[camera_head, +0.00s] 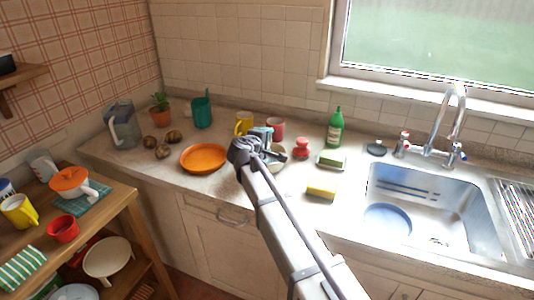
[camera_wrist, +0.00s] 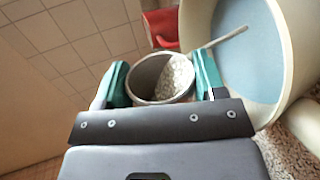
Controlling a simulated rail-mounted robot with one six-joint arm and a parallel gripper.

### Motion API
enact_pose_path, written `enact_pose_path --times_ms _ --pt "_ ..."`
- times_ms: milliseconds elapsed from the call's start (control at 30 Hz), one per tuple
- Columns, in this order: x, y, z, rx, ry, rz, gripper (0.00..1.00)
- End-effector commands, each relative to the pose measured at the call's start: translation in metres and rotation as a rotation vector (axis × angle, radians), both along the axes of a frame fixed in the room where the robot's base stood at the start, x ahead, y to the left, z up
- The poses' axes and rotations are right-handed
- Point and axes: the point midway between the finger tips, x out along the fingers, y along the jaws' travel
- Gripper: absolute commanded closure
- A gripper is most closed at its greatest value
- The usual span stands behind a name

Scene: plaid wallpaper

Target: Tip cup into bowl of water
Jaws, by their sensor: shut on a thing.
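My gripper (camera_wrist: 161,78) is shut on a grey cup, its teal fingers on either side of the rim. The cup (camera_wrist: 145,80) shows its round mouth in the wrist view; its exact tilt is hard to tell. A cream bowl (camera_wrist: 295,35) with pale blue water (camera_wrist: 245,45) is just right of the cup, close to the right finger. In the head view my gripper (camera_head: 262,137) is over the counter, and the bowl (camera_head: 280,157) is partly hidden behind my arm. The cup cannot be made out clearly there.
A thin pale handle (camera_wrist: 228,37) lies across the bowl's rim. A red mug (camera_head: 277,127) and a yellow mug (camera_head: 243,123) stand behind. An orange plate (camera_head: 204,158) is to the left; a red jar (camera_head: 301,148), green bottle (camera_head: 335,127) and yellow sponge (camera_head: 321,190) are to the right.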

Motion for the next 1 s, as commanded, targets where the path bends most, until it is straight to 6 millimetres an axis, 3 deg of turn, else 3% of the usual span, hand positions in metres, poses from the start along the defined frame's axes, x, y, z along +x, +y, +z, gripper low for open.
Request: enact_pose_path --times_ms 1000 --pt "-0.0015 -0.0038 0.0008 0.113 -0.045 -0.001 0.78"
